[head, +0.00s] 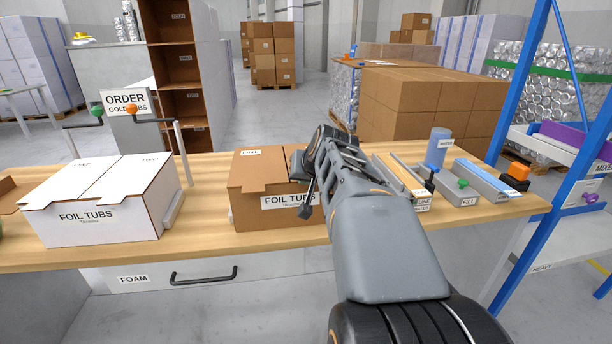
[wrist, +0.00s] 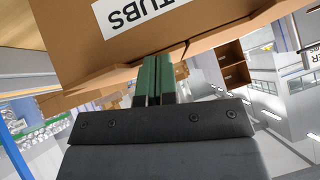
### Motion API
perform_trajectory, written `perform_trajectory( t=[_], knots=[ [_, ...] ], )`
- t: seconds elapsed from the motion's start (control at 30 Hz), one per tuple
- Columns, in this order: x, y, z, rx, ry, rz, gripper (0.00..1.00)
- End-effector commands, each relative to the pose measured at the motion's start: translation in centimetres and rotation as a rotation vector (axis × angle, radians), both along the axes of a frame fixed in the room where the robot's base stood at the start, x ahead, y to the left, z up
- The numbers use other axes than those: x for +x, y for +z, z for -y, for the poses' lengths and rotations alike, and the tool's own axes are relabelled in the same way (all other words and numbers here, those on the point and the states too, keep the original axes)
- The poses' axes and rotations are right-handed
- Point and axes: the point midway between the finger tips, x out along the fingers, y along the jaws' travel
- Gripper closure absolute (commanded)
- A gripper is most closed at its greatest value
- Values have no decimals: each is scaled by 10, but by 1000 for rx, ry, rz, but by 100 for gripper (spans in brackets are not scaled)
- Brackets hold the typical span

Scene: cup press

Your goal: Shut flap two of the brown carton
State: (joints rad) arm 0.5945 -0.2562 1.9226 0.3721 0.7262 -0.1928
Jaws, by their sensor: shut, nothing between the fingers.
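The brown carton (head: 262,206) stands on the bench in the middle of the head view, with a FOIL TUBS label on its front. Its left flap, marked ONE (head: 251,153), lies flat on top. Flap two's side, at the right, is mostly hidden behind my arm, so I cannot tell its angle. In the wrist view the carton (wrist: 215,22) appears upside down. My gripper (wrist: 153,63) is shut and empty, its green-faced fingers together and overlapping the carton's top front edge. I cannot tell whether they touch it.
A white carton (head: 95,215) stands to the left on the bench (head: 205,232). A blue post (head: 520,95) rises at the right.

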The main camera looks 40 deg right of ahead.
Motion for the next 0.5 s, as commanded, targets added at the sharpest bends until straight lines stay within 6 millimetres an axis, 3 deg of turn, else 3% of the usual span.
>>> perform_trajectory(
  t=[0.5],
  knots=[
    [0, 6, 0, 0, 0, 0, 100]
  ],
)
